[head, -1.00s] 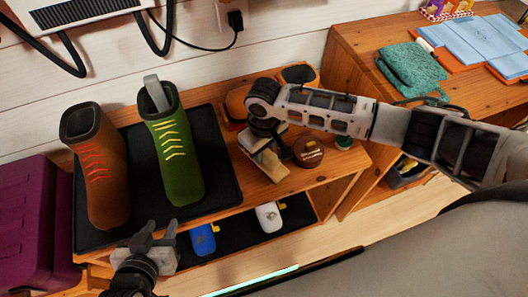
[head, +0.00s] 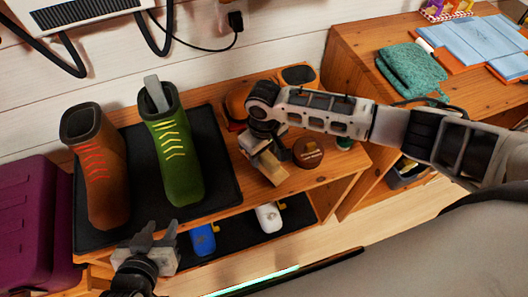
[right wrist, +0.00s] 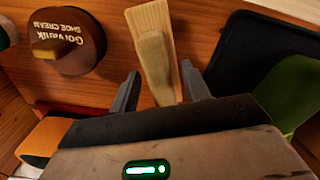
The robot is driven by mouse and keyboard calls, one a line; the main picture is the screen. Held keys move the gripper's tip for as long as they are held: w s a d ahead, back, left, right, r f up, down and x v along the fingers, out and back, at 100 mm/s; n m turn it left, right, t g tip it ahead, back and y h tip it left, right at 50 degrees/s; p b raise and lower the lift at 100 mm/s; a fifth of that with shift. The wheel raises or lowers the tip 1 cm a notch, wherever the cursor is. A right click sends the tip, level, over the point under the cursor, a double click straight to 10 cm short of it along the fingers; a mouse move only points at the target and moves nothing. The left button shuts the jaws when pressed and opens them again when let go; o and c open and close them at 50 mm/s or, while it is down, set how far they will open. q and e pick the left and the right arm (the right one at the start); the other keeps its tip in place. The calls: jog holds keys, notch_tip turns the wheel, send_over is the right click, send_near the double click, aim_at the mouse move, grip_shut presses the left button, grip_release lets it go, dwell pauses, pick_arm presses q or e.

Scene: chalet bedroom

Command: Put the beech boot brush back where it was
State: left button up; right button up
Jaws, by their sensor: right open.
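A pale wooden piece that looks like the beech boot brush (head: 271,169) lies on the wooden bench top, right of the black mat. My right gripper (head: 262,150) is over it, partly hiding it. In the right wrist view the pale brush (right wrist: 152,45) runs up between the two spread fingertips of the right gripper (right wrist: 167,88); its near end is hidden by the gripper body. My left gripper (head: 152,238) is open and empty at the bench's front edge, below the boots.
A brown shoe cream tin (head: 308,152) stands close right of the brush. A green boot (head: 174,150) and a brown boot (head: 102,180) stand on the black mat (head: 222,165). Blue (head: 203,240) and white (head: 268,217) items sit on the lower shelf.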

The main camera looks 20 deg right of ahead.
notch_tip(320, 180, up, 11)
jog(key=shift+r+p, duration=0.2)
jog(key=shift+p, duration=0.2)
jog(key=shift+s+f, duration=0.1)
jog(key=s+a+f+t+y, duration=0.25)
jog(key=s+a, duration=0.25)
jog(key=s, duration=0.3)
jog(key=s+d+m+t+h, duration=0.1)
jog(key=s+d+m+h, duration=0.15)
jog(key=s+d, duration=0.95)
jog(key=w+a+f+t+y, duration=0.3)
jog(key=w+a+f+t, duration=0.1)
jog(key=w+f+t, duration=0.2)
jog(key=shift+w+a+f+t, duration=0.15)
jog(key=shift+w+f+t, duration=0.2)
jog(key=shift+w+f, duration=0.35)
